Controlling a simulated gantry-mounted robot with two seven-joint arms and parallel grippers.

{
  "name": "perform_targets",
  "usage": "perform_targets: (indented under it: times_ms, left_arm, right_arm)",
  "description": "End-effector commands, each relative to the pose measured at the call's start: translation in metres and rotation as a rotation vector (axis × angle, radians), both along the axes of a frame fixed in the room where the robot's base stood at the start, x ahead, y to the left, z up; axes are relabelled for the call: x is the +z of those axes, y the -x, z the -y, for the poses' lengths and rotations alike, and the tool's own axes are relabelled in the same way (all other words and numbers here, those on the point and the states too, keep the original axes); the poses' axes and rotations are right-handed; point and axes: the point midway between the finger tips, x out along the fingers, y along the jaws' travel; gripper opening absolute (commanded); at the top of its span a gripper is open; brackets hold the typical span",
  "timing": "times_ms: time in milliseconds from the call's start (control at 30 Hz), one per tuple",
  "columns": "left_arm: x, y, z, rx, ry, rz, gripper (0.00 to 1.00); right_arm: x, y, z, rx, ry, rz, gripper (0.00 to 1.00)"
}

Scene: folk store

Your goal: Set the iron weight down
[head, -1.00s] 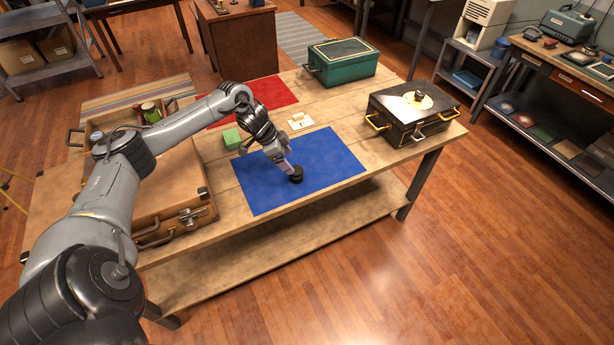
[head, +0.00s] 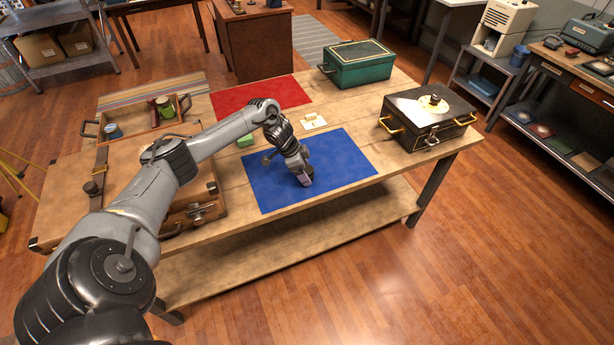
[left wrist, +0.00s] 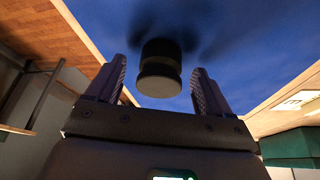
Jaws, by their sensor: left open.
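The iron weight (left wrist: 160,68) is a dark, short cylinder with a narrower neck. In the left wrist view it stands on the blue mat (left wrist: 235,50), between the two spread fingers, with a gap on each side. There the gripper hides most or all of the weight. My right gripper is in neither view.
A black box with brass handles (head: 410,128) and a green box (head: 350,72) stand on the table (head: 232,190). A red mat (head: 285,92), a small green block (head: 245,141), an open wooden tray (head: 186,103) and a brown case (head: 205,185) lie around. The mat's right part is clear.

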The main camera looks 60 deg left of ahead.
Motion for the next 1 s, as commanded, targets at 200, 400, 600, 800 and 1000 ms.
perform_targets:
  times_ms: [200, 400, 600, 800, 1000]
  left_arm:
    - [-0.0102, -0.0043, 0.0020, -0.001, -0.001, 0.001, 0.81]
    - [-0.0101, -0.0039, 0.0019, -0.001, -0.001, 0.001, 0.80]
    - [-0.0100, -0.0038, 0.0019, -0.001, -0.001, 0.001, 0.49]
    - [-0.0101, -0.0037, 0.0018, -0.001, -0.001, 0.001, 0.18]
    - [-0.0082, -0.0048, 0.0014, 0.000, -0.002, 0.004, 0.00]
  right_arm:
    - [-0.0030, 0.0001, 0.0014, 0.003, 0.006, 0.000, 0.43]
    - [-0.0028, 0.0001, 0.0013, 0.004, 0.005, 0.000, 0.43]
    - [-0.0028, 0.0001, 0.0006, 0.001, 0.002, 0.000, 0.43]
    - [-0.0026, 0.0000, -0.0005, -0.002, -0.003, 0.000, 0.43]
    - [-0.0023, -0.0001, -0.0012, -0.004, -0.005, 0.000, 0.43]
